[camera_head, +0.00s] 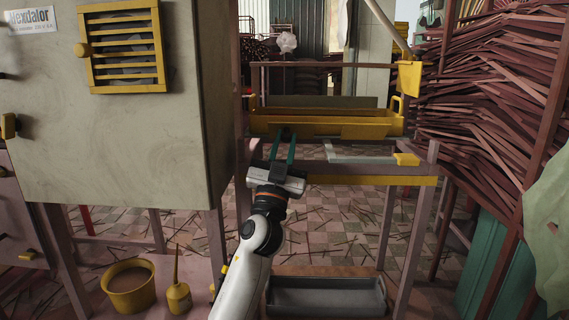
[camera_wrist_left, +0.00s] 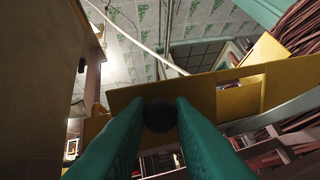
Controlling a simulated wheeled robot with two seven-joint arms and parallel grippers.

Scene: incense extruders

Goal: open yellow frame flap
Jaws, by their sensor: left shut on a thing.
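A long yellow frame (camera_head: 345,128) with a raised front panel spans the stand beyond my left arm. Its yellow panel fills the middle of the left wrist view (camera_wrist_left: 225,97). A dark round knob (camera_wrist_left: 159,116) is at the panel's left part. My left gripper (camera_head: 286,140) has teal fingers reaching to the front of the yellow frame. In the left wrist view the fingers (camera_wrist_left: 159,110) stand on both sides of the knob and are shut on it. From these views I cannot tell how far the flap is tilted. My right gripper is not in view.
A grey cabinet (camera_head: 120,140) with a yellow slatted vent (camera_head: 125,62) stands close on the left. Stacked reddish sticks (camera_head: 490,100) crowd the right. A grey tray (camera_head: 325,297), a yellow bucket (camera_head: 131,300) and a yellow oil can (camera_head: 178,294) are low in front.

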